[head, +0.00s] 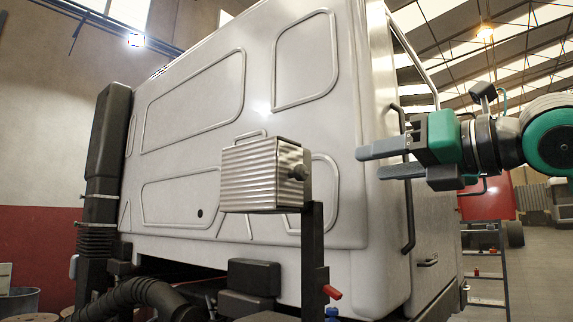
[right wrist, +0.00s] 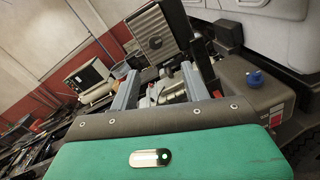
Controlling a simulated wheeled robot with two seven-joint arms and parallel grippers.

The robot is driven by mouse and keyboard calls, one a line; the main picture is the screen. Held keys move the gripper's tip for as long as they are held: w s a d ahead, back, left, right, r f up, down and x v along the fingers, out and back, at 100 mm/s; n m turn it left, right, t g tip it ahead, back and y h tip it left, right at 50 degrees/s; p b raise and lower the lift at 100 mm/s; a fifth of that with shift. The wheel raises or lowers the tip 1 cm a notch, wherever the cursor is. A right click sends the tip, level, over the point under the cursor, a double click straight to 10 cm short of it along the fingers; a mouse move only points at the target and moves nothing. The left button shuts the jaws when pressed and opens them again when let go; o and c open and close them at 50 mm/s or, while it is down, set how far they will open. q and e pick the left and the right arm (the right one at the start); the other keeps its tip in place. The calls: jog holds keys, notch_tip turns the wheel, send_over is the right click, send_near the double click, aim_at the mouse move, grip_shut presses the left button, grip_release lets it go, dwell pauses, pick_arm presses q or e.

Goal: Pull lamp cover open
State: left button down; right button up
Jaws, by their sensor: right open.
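A box-shaped lamp with a ribbed silver cover (head: 262,178) stands on a dark post behind the white cab. A thin loop handle shows above its top, and a round dark knob (head: 298,172) sits on its right side. In the right wrist view the lamp (right wrist: 150,28) is tilted at the top, with the knob facing me. My right gripper (head: 370,162) is open and empty, to the right of the lamp and apart from it, fingers pointing left. Its two fingers (right wrist: 158,85) stand apart in the right wrist view. My left gripper is not in view.
The white cab wall (head: 230,90) fills the middle behind the lamp. A black grab rail (head: 408,200) runs down its right edge near my right gripper. The post (head: 312,260) carries a red-tipped lever. A blue cap (right wrist: 254,78) shows on a grey tank.

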aim_at(304, 172)
jog(key=shift+n, duration=0.3)
jog(key=p+x, duration=0.1)
jog(key=x, duration=0.3)
jog(key=p+x, duration=0.2)
jog(key=x, duration=0.2)
jog(key=p+x, duration=0.1)
jog(key=x, duration=0.2)
jog(key=shift+a+r+p, duration=0.25)
jog(key=shift+a+p, duration=0.1)
jog(key=shift+a, duration=0.25)
jog(key=shift+w+a+f, duration=0.1)
jog(key=shift+w+a, duration=0.35)
jog(key=shift+a, duration=0.1)
jog(key=shift+c, duration=0.2)
jog(key=shift+s, duration=0.1)
grip_shut()
